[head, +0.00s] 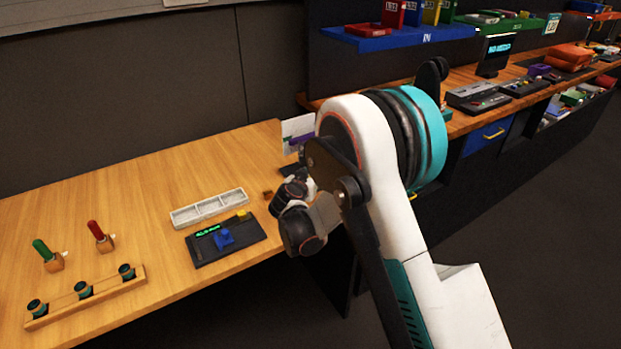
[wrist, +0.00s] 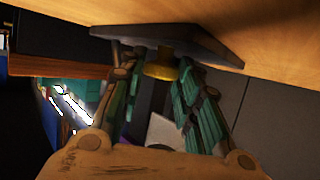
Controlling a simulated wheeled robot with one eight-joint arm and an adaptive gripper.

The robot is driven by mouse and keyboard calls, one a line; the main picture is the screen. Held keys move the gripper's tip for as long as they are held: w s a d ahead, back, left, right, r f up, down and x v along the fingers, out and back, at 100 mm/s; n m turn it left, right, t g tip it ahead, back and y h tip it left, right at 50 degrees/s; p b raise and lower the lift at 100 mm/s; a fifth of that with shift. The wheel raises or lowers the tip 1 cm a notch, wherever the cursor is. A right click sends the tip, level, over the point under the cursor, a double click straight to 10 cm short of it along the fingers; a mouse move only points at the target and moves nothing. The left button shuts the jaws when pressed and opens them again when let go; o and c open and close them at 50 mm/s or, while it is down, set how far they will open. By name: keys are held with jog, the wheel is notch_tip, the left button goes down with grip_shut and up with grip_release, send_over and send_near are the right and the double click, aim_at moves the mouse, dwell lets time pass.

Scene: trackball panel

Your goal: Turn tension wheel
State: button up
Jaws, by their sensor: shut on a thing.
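In the wrist view, which looks upside down, a dark panel (wrist: 165,37) lies against the wooden worktop. A short yellow wheel (wrist: 161,66) stands out from the panel's face. My gripper (wrist: 157,68) has its teal fingers on either side of the yellow wheel and is shut on it. In the head view, my arm and wrist cover the wheel and my fingertips. Only a dark edge of the panel (head: 289,170) shows beside my wrist there.
A white and purple card (head: 298,132) stands behind the panel. Left of my wrist are a white three-part tray (head: 208,208) and a dark panel with a blue part (head: 224,238). A wooden rack (head: 86,300) and green and red handles lie farther left. Bare worktop lies between.

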dwell(0.3)
jog(key=o, duration=0.7)
jog(key=v, duration=1.2)
jog(key=shift+s, duration=0.1)
jog(key=shift+f, duration=0.1)
